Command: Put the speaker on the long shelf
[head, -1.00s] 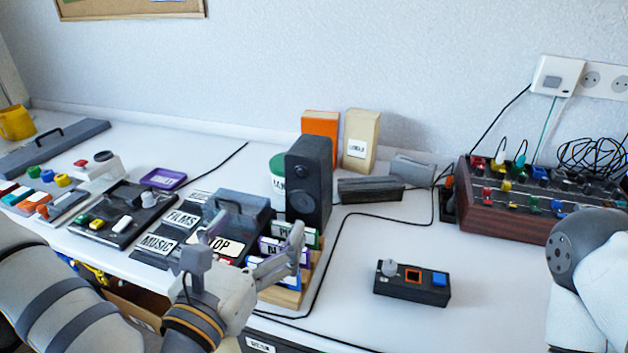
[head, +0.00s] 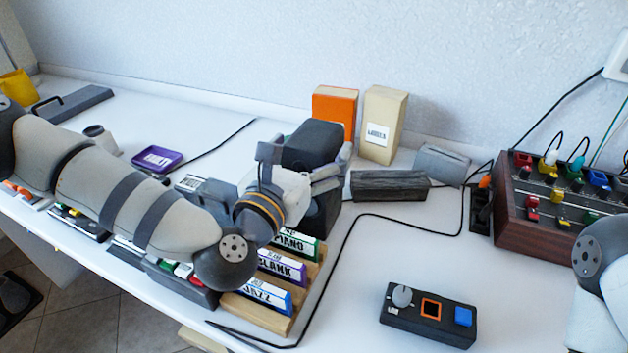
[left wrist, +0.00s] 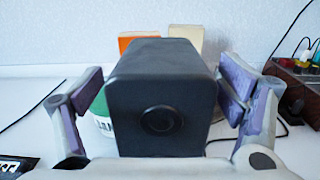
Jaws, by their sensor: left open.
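The speaker (head: 313,143) is a black box standing upright on the white table, behind the disc rack. My left gripper (head: 308,162) is at the speaker with its fingers spread to either side, and it hides much of the speaker's front. In the left wrist view the speaker (left wrist: 160,85) fills the middle, a round cone facing me. A gap shows between each finger and its sides, so the gripper is open around it. My right arm shows at the right edge, but its gripper is out of view. I cannot tell which thing is the long shelf.
A wooden rack (head: 285,322) holds labelled cases just in front of the speaker. An orange box (head: 334,106) and a beige box (head: 383,115) stand behind it. A black cable (head: 350,235) runs alongside. A small control box (head: 428,315) and a mixer (head: 520,215) lie right.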

